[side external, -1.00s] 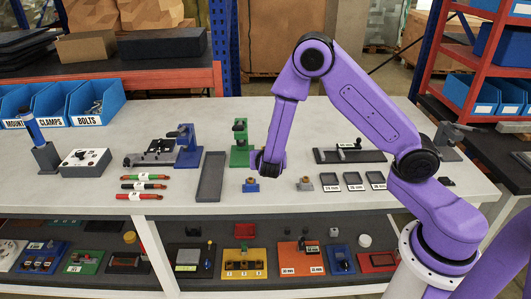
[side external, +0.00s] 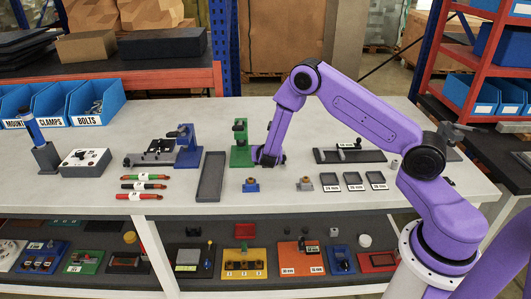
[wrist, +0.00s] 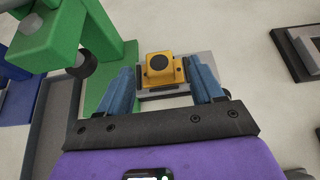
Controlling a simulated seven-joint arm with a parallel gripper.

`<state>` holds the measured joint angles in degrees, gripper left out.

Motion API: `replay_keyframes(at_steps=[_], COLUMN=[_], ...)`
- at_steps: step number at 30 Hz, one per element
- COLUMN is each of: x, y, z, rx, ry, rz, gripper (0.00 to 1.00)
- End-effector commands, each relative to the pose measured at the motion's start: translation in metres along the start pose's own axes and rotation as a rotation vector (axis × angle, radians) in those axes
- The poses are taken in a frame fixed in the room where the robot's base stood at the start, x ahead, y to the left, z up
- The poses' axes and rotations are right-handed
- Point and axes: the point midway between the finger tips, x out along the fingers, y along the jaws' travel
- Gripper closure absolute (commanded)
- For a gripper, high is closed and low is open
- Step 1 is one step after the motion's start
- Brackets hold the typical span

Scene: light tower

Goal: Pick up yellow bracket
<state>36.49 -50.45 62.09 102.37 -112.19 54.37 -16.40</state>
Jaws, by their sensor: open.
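The yellow bracket (wrist: 160,68) is in the wrist view, a small yellow-orange block with a dark round spot, on a grey plate (wrist: 160,92). My gripper (side external: 267,162) is low over the bench beside the green stand (side external: 240,150). Its two blue-grey fingers are apart in the wrist view, one on each side of the bracket in the picture. I cannot tell whether they touch it. In the side view I cannot make out the bracket; the gripper seems to cover it.
The green stand (wrist: 85,40) rises close to my left finger in the wrist view. A dark long tray (side external: 211,177) lies left of the gripper. A small blue block (side external: 251,186) and a brass-topped piece (side external: 305,184) stand in front. A black fixture (side external: 350,155) lies to the right.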

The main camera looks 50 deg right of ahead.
Motion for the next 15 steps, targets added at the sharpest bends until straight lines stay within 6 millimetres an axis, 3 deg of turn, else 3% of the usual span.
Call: replay_keyframes(at_steps=[6, 14, 15], x=[0.022, 0.024, 0.024], y=[0.000, 0.000, 0.000], z=[-0.001, 0.000, 0.000], rx=[-0.001, -0.001, -0.001], ry=[0.001, 0.000, 0.000], rz=[0.000, 0.001, 0.001], gripper=[0.34, 0.34, 0.44])
